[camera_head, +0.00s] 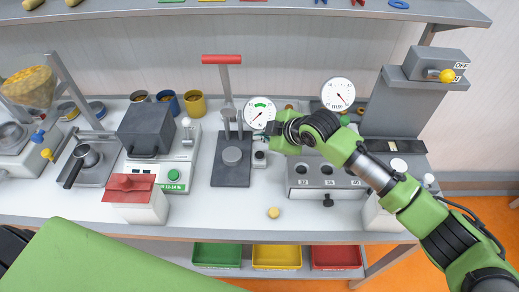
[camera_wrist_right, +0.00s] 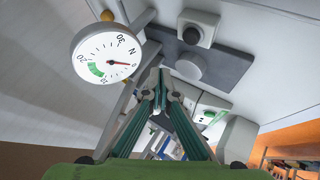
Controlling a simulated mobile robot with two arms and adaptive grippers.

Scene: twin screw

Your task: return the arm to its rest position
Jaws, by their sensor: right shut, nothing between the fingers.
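My right arm (camera_head: 410,205) comes in from the lower right and reaches over the bench. My right gripper (camera_head: 274,137) is over the back middle of the bench, close to the round force dial (camera_head: 260,104). In the right wrist view the gripper's fingers (camera_wrist_right: 160,88) come together at the tips and hold nothing. The force dial (camera_wrist_right: 106,42) is at the upper left there, apart from the fingers. My left gripper is not in view.
A red-handled press (camera_head: 231,176) stands left of the gripper. A grey block with holes (camera_head: 325,192) is under my right forearm, with a second dial (camera_head: 338,85) behind. A small yellow disc (camera_head: 273,213) lies on the white bench (camera_head: 235,220). A shelf (camera_head: 230,10) runs above.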

